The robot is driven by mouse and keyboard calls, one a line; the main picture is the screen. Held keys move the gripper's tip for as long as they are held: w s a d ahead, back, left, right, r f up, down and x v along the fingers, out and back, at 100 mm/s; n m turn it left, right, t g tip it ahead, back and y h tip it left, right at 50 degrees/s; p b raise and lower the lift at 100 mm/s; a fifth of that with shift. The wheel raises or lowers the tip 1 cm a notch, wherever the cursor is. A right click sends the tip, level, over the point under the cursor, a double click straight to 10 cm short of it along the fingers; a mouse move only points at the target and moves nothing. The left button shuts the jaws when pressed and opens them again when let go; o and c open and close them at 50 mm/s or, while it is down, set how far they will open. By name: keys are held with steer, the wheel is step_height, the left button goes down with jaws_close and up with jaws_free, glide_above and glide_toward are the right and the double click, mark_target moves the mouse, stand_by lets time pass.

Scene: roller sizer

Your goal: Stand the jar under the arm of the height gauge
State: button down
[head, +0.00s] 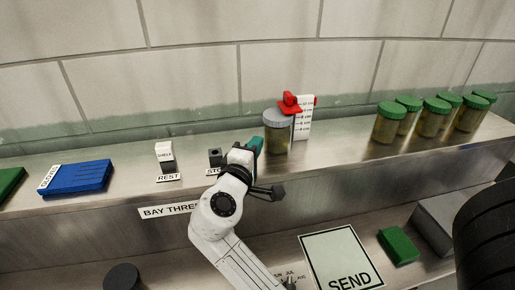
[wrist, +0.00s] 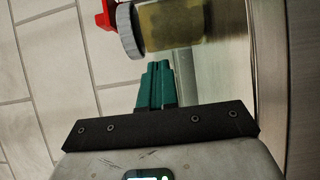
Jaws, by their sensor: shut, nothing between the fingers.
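A jar with a grey lid and yellowish contents (head: 277,135) stands upright on the metal shelf, at the front left of the height gauge. The height gauge (head: 304,121) is a white scale plate with a red arm (head: 289,104). In the head view the red arm overlaps the right part of the jar's lid; I cannot tell whether they touch. The jar (wrist: 175,24) and a red part of the gauge (wrist: 105,14) also show in the wrist view. My gripper (wrist: 154,70), with teal fingers, is shut and empty, just left of the jar in the head view and apart from it.
Several green-lidded jars (head: 432,119) stand on the shelf at the right. A blue box (head: 76,177), a white-topped block (head: 165,154) by a REST label and a dark block (head: 215,157) are at the left. The tiled wall is close behind; a SEND board (head: 340,258) lies below.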

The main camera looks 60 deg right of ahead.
steer(key=s+a+b, duration=0.1)
steer(key=a+b, duration=0.1)
steer(key=a, duration=0.8)
steer(key=shift+s, duration=0.1)
